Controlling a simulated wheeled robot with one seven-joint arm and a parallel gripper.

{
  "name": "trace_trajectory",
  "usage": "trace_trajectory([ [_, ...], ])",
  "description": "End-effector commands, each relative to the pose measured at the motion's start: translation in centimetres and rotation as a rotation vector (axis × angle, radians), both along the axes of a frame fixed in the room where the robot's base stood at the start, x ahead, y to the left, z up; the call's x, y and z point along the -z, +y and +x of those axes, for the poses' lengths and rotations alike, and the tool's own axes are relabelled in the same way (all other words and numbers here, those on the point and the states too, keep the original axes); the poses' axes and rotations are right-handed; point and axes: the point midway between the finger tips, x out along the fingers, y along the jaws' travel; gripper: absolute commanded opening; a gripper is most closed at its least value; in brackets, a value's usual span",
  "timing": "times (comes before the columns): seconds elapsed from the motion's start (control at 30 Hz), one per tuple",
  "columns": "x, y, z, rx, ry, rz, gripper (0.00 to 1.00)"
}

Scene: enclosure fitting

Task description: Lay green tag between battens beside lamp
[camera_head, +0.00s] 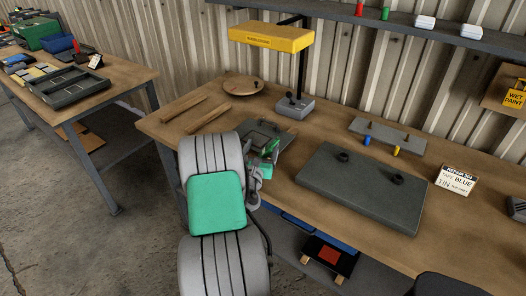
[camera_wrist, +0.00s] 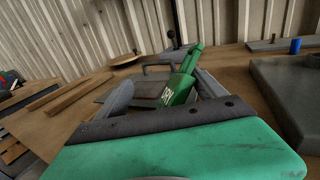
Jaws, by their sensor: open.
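The green tag (camera_wrist: 179,88), with white lettering, shows between the fingers of my gripper (camera_wrist: 164,90) in the wrist view, nearer the right finger. My gripper is open; I cannot tell whether the tag touches a finger. In the head view my gripper (camera_head: 266,158) is over the front edge of the bench, largely hidden by my arm. Two wooden battens (camera_head: 183,108) (camera_head: 208,118) lie roughly parallel on the bench, left of my gripper, with a bare strip between them. The yellow lamp (camera_head: 270,37) stands behind, on a grey base (camera_head: 294,106).
A dark flat plate with a handle (camera_wrist: 112,92) lies just beyond my gripper. A large grey panel (camera_head: 362,188) with two knobs is to the right. A round wooden disc (camera_head: 243,86) lies behind the battens. A sign card (camera_head: 456,180) stands at the right.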

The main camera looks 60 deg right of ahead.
Motion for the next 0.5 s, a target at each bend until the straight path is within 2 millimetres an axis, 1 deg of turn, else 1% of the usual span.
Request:
trace_trajectory([
  [0.17,1.2,-1.9,0.0,0.005,-0.001,0.02,0.79],
  [0.3,1.7,-2.6,-0.1,0.007,-0.001,0.027,0.68],
  [0.5,0.9,-1.8,-0.1,0.007,-0.001,0.017,0.51],
])
